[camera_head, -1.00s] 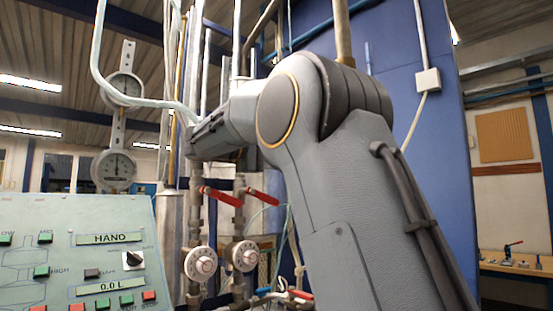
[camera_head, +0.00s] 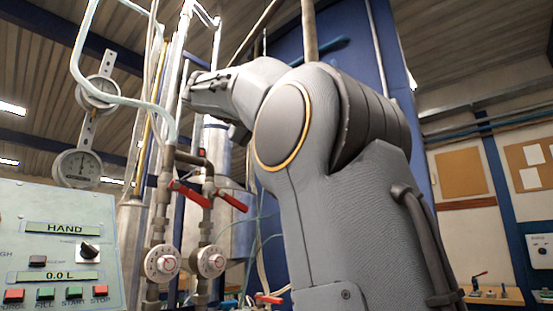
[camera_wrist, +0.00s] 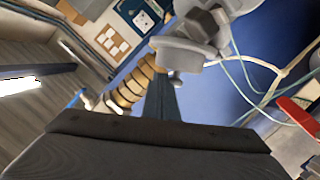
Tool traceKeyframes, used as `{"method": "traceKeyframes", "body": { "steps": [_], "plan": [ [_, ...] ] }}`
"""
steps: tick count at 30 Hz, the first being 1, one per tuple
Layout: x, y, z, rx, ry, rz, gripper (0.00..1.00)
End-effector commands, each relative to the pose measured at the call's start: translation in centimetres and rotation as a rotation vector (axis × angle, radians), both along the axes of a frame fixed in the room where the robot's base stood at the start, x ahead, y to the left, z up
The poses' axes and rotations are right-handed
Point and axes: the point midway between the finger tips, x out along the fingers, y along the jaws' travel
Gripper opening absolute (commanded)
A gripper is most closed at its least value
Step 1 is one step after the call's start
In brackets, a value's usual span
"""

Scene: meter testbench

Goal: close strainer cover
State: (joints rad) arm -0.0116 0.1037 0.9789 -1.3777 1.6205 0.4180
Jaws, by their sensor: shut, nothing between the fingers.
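In the wrist view, my gripper (camera_wrist: 163,98) shows as a narrow dark shape beyond the dark wrist edge, its fingers together and empty. Ahead of it is a pale grey rounded fitting (camera_wrist: 180,54) with a disc-like rim. I cannot tell whether this is the strainer or its cover. No strainer cover can be clearly made out in either view. In the head view, my arm reaches left towards the vertical pipes, and its far end is by them; the fingertips cannot be made out there.
Pipes with red-handled valves (camera_head: 188,195) and round white dials (camera_head: 162,264) stand left of my arm. A control panel (camera_head: 60,245) is at lower left, below a hanging gauge (camera_head: 78,167). A blue column stands behind my arm. Thin hoses (camera_wrist: 250,80) cross the wrist view.

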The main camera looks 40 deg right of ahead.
Motion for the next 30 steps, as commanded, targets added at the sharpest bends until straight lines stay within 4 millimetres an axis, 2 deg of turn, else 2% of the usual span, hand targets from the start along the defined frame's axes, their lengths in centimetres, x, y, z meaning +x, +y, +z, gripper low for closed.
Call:
{"method": "traceKeyframes", "body": {
  "steps": [1, 15, 30],
  "plan": [
    [-0.3, -0.1, -0.7, 0.01, -0.044, 0.001, 0.0],
    [-3.6, -0.8, -3.0, 0.096, -0.449, 0.0, 0.0],
    [-4.9, -1.1, -4.2, 0.138, -0.653, 0.0, 0.0]
  ]
}}
